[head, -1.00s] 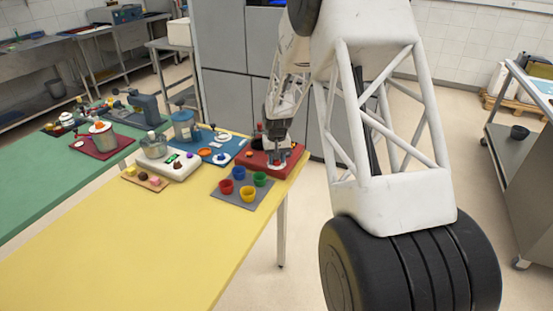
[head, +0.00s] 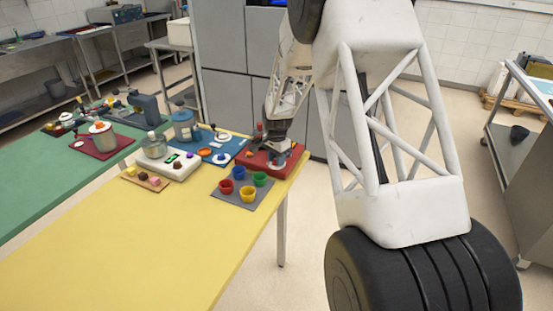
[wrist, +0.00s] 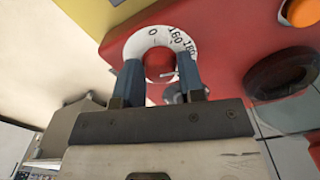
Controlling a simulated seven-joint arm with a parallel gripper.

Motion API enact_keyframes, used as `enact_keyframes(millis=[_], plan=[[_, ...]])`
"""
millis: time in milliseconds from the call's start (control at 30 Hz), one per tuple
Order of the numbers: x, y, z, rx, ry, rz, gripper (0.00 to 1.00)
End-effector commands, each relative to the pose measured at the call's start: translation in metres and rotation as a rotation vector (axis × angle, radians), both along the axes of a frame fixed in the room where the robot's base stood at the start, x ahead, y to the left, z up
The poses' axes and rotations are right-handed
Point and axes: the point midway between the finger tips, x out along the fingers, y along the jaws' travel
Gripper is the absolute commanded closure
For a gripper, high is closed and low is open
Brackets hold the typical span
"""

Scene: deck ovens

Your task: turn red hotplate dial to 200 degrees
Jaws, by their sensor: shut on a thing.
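The red hotplate (head: 252,160) sits at the far right corner of the yellow table. It fills much of the wrist view (wrist: 225,38). Its dial has a white ring (wrist: 133,48) with black marks; I can read 0, 160 and what looks like 180. A round red knob (wrist: 158,62) is at the ring's middle. My gripper (wrist: 160,72) has its two blue-grey fingers on either side of the knob, shut on it. A small pale mark shows near the knob's lower edge; I cannot tell the exact setting. In the head view my gripper (head: 279,148) partly hides the dial.
A dark round ring (wrist: 285,74) is on the hotplate beside the dial. A grey mat (head: 228,193) with several coloured cups lies in front. A white scale-like device (head: 172,166) and a blue mat (head: 226,155) are to the left. The yellow table's near part is clear.

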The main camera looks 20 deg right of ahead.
Motion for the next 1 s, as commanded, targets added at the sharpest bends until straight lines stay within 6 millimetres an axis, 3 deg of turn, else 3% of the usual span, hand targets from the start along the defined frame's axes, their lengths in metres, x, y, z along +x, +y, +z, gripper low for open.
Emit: enact_keyframes(millis=[433, 1000], plan=[[0.0, -0.0001, 0.0001, 0.0, 0.0, -0.32, 0.87], [0.0002, -0.0002, 0.0004, 0.0, -0.001, -0.387, 0.87]])
